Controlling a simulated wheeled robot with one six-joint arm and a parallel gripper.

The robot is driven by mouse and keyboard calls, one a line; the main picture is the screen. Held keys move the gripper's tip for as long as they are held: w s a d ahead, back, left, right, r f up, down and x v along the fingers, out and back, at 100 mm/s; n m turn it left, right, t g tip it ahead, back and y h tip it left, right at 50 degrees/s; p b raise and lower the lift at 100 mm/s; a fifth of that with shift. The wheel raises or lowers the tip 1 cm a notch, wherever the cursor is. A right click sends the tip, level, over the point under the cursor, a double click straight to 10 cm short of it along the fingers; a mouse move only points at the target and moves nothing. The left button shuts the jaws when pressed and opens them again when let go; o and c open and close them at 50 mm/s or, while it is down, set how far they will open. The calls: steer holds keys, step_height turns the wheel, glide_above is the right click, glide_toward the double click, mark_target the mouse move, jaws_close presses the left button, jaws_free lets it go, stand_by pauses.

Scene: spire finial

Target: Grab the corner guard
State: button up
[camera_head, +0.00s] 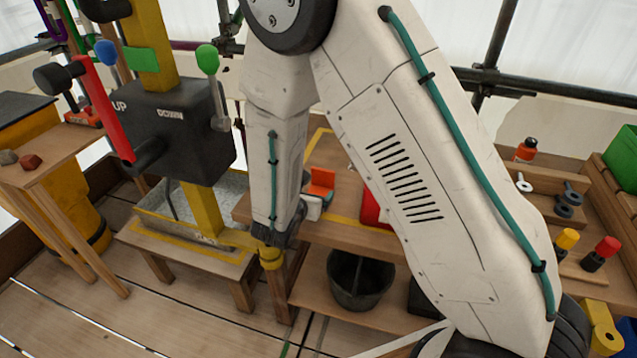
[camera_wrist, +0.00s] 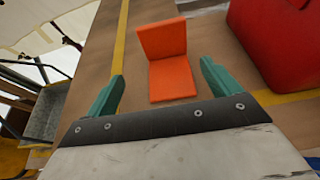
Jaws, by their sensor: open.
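The corner guard is an orange L-shaped piece (camera_wrist: 165,60) on the wooden bench top (camera_wrist: 95,75), with one flange flat and one standing up. In the head view the orange guard (camera_head: 320,182) shows on the bench, partly behind my arm. My gripper (camera_wrist: 160,85) is open, its two teal fingers apart, one towards each side of the guard. The guard appears between and a little beyond the fingertips, and I see no contact. In the head view the gripper is mostly hidden by my arm.
A red box (camera_wrist: 275,40) stands close to the right of the guard. Yellow tape (camera_wrist: 120,45) runs along the bench. A black bucket (camera_head: 360,280) sits on the lower shelf. A black lever box (camera_head: 180,125) marked UP and DOWN stands left of my arm.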

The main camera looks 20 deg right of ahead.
mark_target(322, 184)
steer(key=x, duration=0.7)
steer(key=shift+s+d+f, duration=0.15)
steer(key=shift+s+d, duration=0.05)
steer(key=shift+d, duration=0.3)
steer(key=shift+c, duration=0.3)
steer(key=c, duration=1)
